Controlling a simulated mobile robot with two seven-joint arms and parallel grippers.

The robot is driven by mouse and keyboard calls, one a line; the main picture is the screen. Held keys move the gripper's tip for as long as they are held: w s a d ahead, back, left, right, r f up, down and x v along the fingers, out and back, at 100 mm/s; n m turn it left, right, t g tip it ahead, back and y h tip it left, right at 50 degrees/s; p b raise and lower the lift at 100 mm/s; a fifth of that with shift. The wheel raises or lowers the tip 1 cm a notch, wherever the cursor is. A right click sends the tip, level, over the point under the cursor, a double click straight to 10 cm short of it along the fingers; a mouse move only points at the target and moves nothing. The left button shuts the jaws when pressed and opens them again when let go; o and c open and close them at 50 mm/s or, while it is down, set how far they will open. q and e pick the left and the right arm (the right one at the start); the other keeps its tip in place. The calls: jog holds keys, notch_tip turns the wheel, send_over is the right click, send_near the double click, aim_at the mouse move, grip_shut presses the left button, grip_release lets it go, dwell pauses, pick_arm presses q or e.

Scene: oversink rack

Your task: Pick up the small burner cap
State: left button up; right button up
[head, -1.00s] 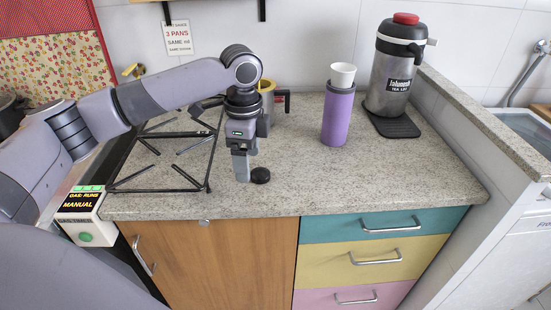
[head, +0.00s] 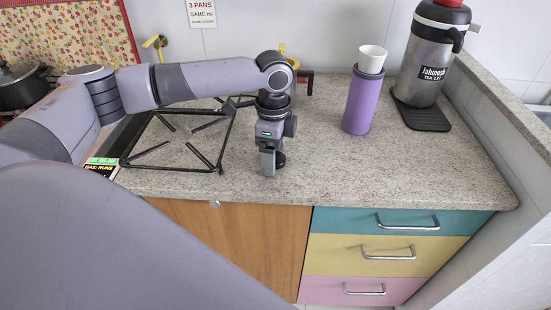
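The small burner cap (head: 281,160) is a dark round disc near the front of the speckled counter (head: 330,180). My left gripper (head: 268,172) points straight down at the counter, its fingers just left of and partly in front of the cap. The gripper hides part of the cap, so I cannot tell whether the fingers touch it. The fingers are seen nearly edge-on, and their opening does not show. My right gripper is not in view.
A black pan support (head: 190,147) lies left of the gripper. A purple flask with a white cup (head: 361,103) and a steel tea urn (head: 423,70) on a dark mat stand to the right. A yellow item (head: 283,50) is partly hidden behind my arm. The front-right counter is clear.

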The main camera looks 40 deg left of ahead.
pick_arm(q)
jog(key=shift+c, duration=0.3)
jog(key=c, duration=1.1)
jog(key=shift+r, duration=0.15)
